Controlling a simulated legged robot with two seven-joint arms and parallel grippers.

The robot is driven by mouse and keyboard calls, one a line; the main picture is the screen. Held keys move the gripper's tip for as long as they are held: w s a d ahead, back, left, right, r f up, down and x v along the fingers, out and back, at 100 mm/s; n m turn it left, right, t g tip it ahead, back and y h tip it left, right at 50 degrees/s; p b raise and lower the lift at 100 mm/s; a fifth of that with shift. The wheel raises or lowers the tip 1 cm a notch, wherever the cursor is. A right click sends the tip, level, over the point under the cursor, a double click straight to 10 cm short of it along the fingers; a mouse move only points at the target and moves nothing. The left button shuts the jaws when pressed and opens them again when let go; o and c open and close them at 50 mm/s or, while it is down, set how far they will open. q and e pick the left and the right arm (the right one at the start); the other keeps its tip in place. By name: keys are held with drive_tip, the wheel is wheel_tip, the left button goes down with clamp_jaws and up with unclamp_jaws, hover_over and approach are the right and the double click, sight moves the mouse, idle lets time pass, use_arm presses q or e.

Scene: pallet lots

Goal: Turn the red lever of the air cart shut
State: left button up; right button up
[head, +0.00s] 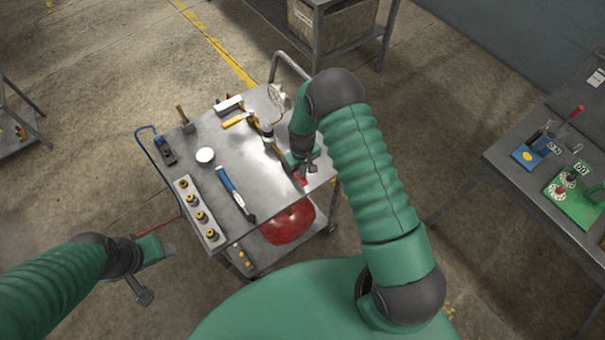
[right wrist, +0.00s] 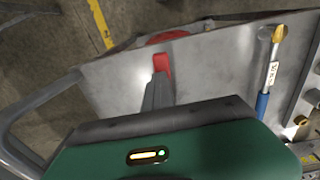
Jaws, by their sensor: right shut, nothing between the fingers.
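The air cart (head: 222,160) is a grey metal cart in the middle of the head view. Its red lever (head: 302,181) shows at the right edge of the top, partly covered by my right gripper (head: 304,168). In the right wrist view the red lever (right wrist: 163,64) stands just beyond the tips of my right gripper (right wrist: 158,84). The fingers are shut with nothing between them; they overlap the lever's near end in the picture, and I cannot tell whether they touch. My left gripper (head: 155,248) is away from the cart's top, at lower left; its jaw opening is unclear.
A red tank (head: 288,222) sits below the cart's top. A grey tube handle (head: 290,66) rises at the back. A table (head: 520,185) stands at right; floor lies between.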

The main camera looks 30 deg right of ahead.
drive_tip(key=shift+o, duration=1.2)
drive_tip(key=shift+s+a+f, duration=0.15)
drive_tip(key=shift+s+f, duration=0.4)
drive_tip(key=shift+f, duration=0.2)
drive_tip(key=shift+o, duration=1.1)
drive_tip(key=shift+w+r, duration=0.3)
drive_tip(key=shift+w, duration=0.25)
drive_tip(key=shift+o, duration=0.8)
drive_tip(key=shift+r+p, duration=0.3)
drive_tip(key=shift+r, duration=0.05)
drive_tip(key=shift+o, duration=1.4)
drive_tip(key=shift+w+d+r+p, duration=0.2)
drive_tip(key=shift+r+p, duration=0.05)
drive_tip(key=shift+p, duration=0.05)
drive_tip(key=r+p, duration=0.2)
drive_tip(key=r, duration=0.1)
drive_tip(key=r+p, duration=0.1)
drive_tip(key=r, duration=0.1)
drive_tip(key=shift+w+d+r+p, duration=0.15)
drive_tip(key=shift+w+p, duration=0.15)
drive_tip(key=shift+p, duration=0.1)
drive_tip(key=shift+r, duration=0.35)
use_arm(q)
wheel_tip(320, 180, up, 13)
drive_tip(key=w+p, duration=0.2)
drive_tip(key=p, duration=0.7)
drive_tip(key=shift+d, duration=0.45)
use_arm(e)
wheel_tip(320, 180, up, 12)
drive_tip(key=shift+w, duration=0.2)
